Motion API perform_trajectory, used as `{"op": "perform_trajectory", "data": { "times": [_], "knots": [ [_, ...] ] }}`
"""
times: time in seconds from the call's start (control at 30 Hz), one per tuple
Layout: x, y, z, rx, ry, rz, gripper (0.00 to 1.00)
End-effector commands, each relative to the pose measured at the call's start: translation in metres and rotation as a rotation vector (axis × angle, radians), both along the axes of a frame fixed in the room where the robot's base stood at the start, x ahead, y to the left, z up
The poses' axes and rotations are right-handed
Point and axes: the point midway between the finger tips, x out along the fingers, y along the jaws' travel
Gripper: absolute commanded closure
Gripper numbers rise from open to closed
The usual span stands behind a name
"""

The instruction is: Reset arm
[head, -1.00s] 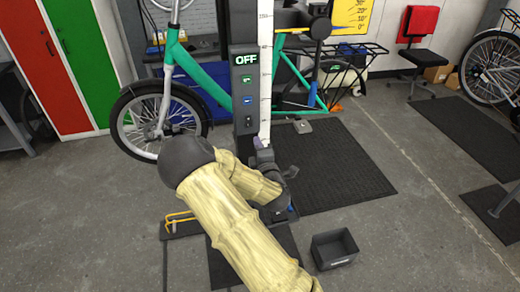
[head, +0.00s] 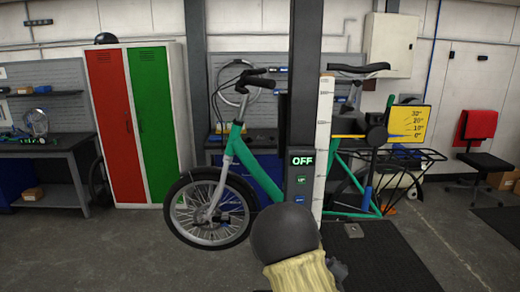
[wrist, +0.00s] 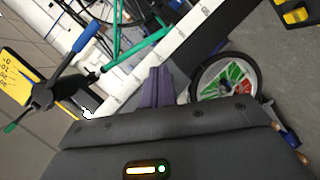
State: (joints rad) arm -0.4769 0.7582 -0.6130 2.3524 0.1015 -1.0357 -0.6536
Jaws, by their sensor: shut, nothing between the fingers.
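My gripper (wrist: 158,85) shows in the wrist view as two purple fingers pressed together, with nothing between them. It is in front of a white ruler strip (wrist: 165,62), and I cannot tell whether it touches it. In the head view my arm rises from the bottom edge, its dark rounded joint in front of the post's foot, and hides the gripper. The dark post (head: 305,90) bears an "OFF" display (head: 301,160) with a green button (head: 301,179) and a blue button (head: 300,199) below it.
A green bike (head: 235,165) stands by the post, with a yellow angle board (head: 409,123) to the right. Red and green lockers (head: 110,110), a workbench (head: 50,150) and a red chair (head: 479,125) stand around.

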Motion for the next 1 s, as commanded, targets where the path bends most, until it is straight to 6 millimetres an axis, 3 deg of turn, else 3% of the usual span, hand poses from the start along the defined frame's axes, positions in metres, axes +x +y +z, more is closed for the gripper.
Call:
{"op": "perform_trajectory", "data": {
  "times": [0.17, 0.5, 0.8, 1.0],
  "knots": [
    [-0.036, -0.002, -0.008, 0.294, 0.172, -0.149, 1.00],
    [-0.131, 0.029, 0.003, 0.698, 0.503, -0.374, 1.00],
    [-0.227, 0.051, 0.031, 0.835, 0.747, -0.563, 1.00],
    [-0.247, 0.054, 0.035, 0.839, 0.794, -0.610, 1.00]
  ]
}}
